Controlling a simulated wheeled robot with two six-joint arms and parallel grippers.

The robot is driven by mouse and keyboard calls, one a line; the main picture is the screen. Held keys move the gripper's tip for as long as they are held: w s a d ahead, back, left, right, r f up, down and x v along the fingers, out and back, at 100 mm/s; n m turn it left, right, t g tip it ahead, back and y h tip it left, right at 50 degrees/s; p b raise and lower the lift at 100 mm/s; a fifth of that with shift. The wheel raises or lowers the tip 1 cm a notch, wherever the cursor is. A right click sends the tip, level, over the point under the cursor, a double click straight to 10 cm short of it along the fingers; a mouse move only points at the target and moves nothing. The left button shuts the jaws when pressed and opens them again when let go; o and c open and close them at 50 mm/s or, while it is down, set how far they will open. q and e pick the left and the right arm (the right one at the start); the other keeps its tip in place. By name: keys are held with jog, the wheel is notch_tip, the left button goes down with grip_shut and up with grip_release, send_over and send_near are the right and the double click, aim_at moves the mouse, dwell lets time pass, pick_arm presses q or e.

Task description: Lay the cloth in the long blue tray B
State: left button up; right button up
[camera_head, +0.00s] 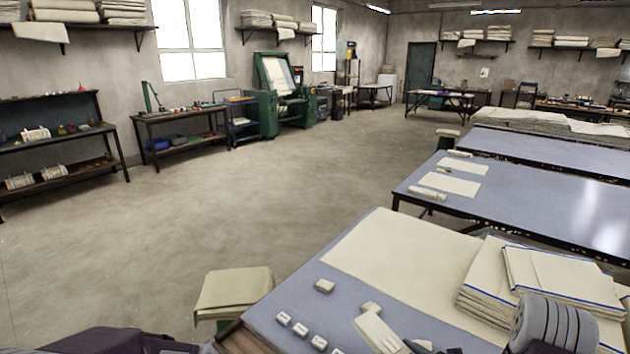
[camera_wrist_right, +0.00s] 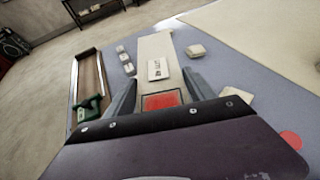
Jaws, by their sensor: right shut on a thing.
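My right gripper (camera_wrist_right: 160,82) shows in the right wrist view, with a dark finger on each side of a flat cream strip of cloth (camera_wrist_right: 155,47). It is shut on this strip, which bears a small white printed label (camera_wrist_right: 157,69) and a red patch. The strip also shows in the head view (camera_head: 377,332), pale and tilted above the blue-grey table (camera_head: 262,316). My left gripper is not in view. I cannot make out a long blue tray marked B in either view.
Several small white labelled blocks (camera_head: 284,318) lie left of the strip. A large cream sheet (camera_head: 400,255) and stacked blue-striped cloths (camera_head: 550,275) cover the table's far and right parts. A narrow brown wooden tray (camera_wrist_right: 75,84) with a green thing inside stands at the left edge.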

jog(key=shift+n+g+y, duration=0.4)
jog(key=shift+n+y, duration=0.1)
jog(key=shift+y, duration=0.1)
jog(key=s, duration=0.1)
jog(key=s+d+p, duration=0.1)
jog(key=s, duration=0.1)
jog(key=s+r, duration=0.1)
jog(key=s, duration=0.1)
jog(key=shift+d+r+p, duration=0.1)
jog(key=shift+d+p, duration=0.15)
jog(key=shift+p, duration=0.1)
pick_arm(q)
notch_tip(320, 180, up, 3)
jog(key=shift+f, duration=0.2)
pick_arm(e)
jog(key=s+a+r+n+g+y, duration=0.1)
jog(key=s+a+n+g+y, duration=0.2)
jog(key=s+a, duration=0.1)
jog(key=shift+a+r+n, duration=0.15)
jog(key=shift+a+n, duration=0.15)
jog(key=shift+n, duration=0.1)
jog(key=shift+s, duration=0.15)
